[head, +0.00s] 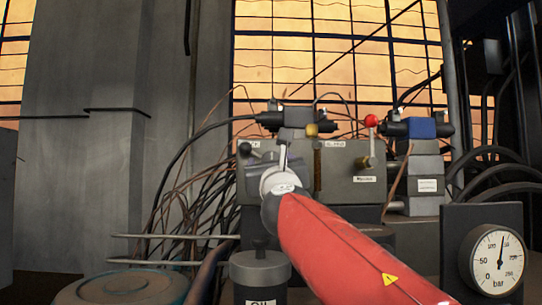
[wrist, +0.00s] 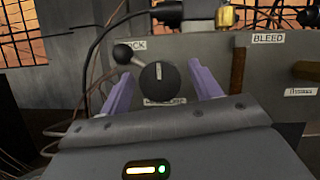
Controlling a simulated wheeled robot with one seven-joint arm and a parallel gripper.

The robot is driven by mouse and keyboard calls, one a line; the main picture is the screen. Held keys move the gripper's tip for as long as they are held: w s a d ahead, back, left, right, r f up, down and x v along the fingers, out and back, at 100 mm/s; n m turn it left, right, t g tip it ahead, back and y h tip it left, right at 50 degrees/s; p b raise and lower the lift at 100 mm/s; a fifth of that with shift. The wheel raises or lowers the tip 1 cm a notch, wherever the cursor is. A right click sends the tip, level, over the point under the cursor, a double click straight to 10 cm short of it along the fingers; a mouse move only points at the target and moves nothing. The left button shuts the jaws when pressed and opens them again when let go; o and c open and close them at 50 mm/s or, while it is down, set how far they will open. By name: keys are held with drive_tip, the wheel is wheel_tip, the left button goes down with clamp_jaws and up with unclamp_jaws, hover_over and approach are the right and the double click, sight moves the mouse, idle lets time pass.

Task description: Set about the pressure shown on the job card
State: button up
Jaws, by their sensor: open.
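A round black knob (wrist: 158,84) with a white pointer line faces me in the wrist view. Its line points about straight up, and the label under it is partly covered. My gripper (wrist: 158,70) is open, with one purple finger on each side of the knob; I cannot tell whether they touch it. In the head view my gripper (head: 262,180) hides the knob. A round white bar gauge (head: 497,262) stands at the lower right, its needle pointing up and slightly right. No job card is readable in either view.
A black-ball lever (wrist: 122,54) sits close to the left finger, under a label ending in "OCK". A bleed label (wrist: 268,38) is to the right. A red-ball lever (head: 371,121) stands right of my arm. Cables (head: 190,200) hang at the left.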

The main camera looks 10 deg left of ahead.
drive_tip(key=shift+w+a+r, duration=0.2)
drive_tip(key=shift+w+r, duration=0.05)
drive_tip(key=shift+w, duration=0.25)
drive_tip(key=c, duration=1)
drive_tip(key=shift+o, duration=0.2)
drive_tip(key=shift+m, duration=0.4)
